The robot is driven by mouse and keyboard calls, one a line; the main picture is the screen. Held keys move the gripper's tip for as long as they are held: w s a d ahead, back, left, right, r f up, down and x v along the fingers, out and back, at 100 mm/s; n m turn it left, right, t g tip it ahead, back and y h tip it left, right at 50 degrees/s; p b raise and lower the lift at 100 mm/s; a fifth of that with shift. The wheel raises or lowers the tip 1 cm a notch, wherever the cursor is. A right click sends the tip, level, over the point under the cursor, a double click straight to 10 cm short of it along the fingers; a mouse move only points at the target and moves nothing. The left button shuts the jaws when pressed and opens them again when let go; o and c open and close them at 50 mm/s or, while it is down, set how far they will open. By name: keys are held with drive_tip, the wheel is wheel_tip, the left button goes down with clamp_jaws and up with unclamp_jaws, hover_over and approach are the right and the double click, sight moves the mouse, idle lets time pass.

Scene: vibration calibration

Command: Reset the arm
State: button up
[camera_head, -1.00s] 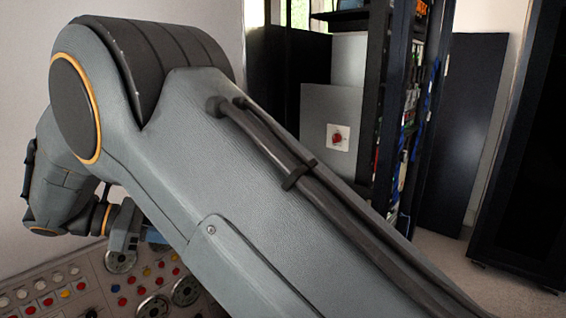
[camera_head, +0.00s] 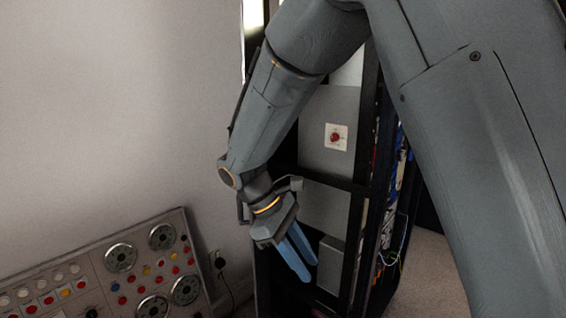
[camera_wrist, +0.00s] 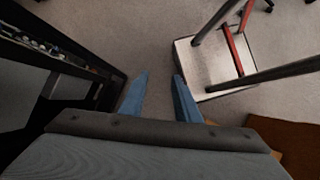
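My gripper (camera_head: 297,250) hangs from my arm in the head view, in front of the dark rack and to the right of the control panel. Its two blue fingers point down and to the right, with a gap between them. In the wrist view my gripper (camera_wrist: 160,88) shows two blue fingers spread apart. Nothing is between the fingers; only grey carpet shows beyond them. My forearm and upper arm fill the top and right of the head view.
A control panel (camera_head: 85,285) with dials and coloured buttons is at lower left. The dark rack (camera_head: 362,180) holds grey boxes and a red button on a white plate (camera_head: 336,137). In the wrist view, a white-topped piece with dark and red bars (camera_wrist: 215,65) stands on the carpet.

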drive_tip(key=s+d+f+m+t+y, duration=0.1)
drive_tip(key=s+d+f+m+y, duration=0.1)
drive_tip(key=s+d+m, duration=0.3)
drive_tip(key=s+d+f+m+y, duration=0.1)
drive_tip(key=s+d+m+y, duration=0.3)
drive_tip(key=s+d+m, duration=0.2)
drive_tip(key=d+m, duration=0.2)
drive_tip(key=d, duration=0.1)
drive_tip(key=shift+d+f+t, duration=0.35)
drive_tip(key=shift+f+t, duration=0.05)
drive_tip(key=shift+o, duration=0.3)
drive_tip(key=shift+d, duration=0.1)
idle(1.2)
